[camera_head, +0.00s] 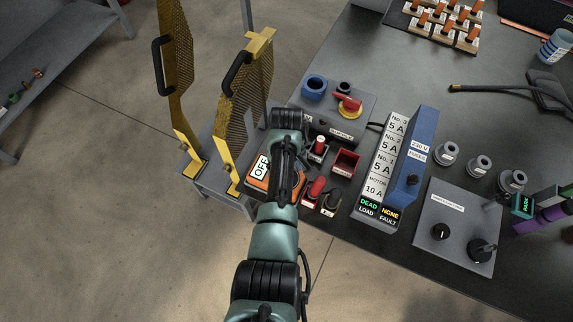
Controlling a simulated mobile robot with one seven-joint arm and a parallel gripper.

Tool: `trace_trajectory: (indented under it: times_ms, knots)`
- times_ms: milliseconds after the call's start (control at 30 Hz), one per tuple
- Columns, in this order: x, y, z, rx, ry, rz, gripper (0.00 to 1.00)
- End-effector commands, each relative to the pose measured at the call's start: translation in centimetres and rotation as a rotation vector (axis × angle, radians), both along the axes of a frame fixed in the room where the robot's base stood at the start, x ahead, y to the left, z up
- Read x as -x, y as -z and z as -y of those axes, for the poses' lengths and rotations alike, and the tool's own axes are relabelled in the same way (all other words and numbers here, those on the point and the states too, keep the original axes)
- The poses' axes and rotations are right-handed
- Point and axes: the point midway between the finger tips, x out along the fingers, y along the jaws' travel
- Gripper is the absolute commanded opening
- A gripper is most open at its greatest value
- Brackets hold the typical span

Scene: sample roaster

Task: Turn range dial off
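An orange device (256,184) with a white screen reading "OFF" lies at the near left corner of the dark table, and looks like a multimeter. Its lower right part is hidden behind my arm, and I cannot make out a range dial on it. My gripper (284,190) is over the right side of this device, pointing down. Its fingertips are small and dark here, so I cannot tell whether they are open or shut, or whether they touch a dial.
Red and black probes (317,187) and a red open box (345,163) are right of my gripper. Behind stands a grey box (361,112) with a red rotary switch. Yellow mesh guards (243,105) rise at left. A fuse panel (409,150) and a two-knob grey box (455,215) stand right.

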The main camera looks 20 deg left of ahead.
Motion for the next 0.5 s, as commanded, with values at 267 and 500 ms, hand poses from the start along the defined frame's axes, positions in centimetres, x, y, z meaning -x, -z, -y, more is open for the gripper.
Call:
trace_trajectory:
  times_ms: [267, 500]
  knots:
    - [0.0, -1.6, 0.0, 0.000, 0.000, 0.001, 0.85]
    - [-0.1, -6.7, 0.0, -0.002, 0.001, 0.005, 0.85]
